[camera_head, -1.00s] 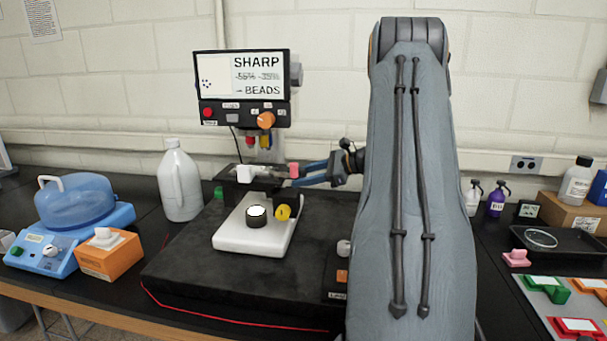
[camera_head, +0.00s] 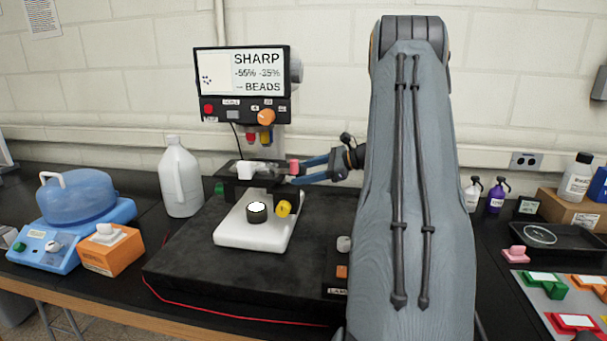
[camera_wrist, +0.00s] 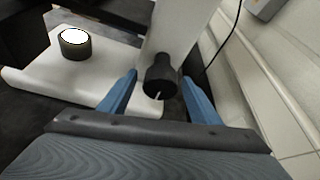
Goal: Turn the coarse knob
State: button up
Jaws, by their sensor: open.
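The microscope has a white base (camera_head: 240,235) with a round light (camera_head: 257,211) and a dark stage (camera_head: 235,188). A black stepped knob with a pale mark (camera_wrist: 161,78) sticks out of its white column (camera_wrist: 175,30) in the wrist view. No label shows whether it is the coarse knob. My gripper (camera_wrist: 158,90) is open, with one blue finger on each side of this knob; contact cannot be told. In the head view my gripper (camera_head: 298,174) is at the stage's right, and the black knob cannot be made out.
A screen (camera_head: 242,75) above reads "SHARP", "-55% -35%" and "BEADS". A white jug (camera_head: 180,183), an orange box (camera_head: 112,255) and a blue device (camera_head: 65,235) stand left. A small control box (camera_head: 342,270) is close right. The dark mat's front is clear.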

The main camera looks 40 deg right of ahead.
jog(key=b+v, duration=0.2)
jog(key=v, duration=0.5)
jog(key=shift+s+d+r+b, duration=0.2)
jog(key=shift+s+b, duration=0.1)
jog(key=shift+b, duration=0.1)
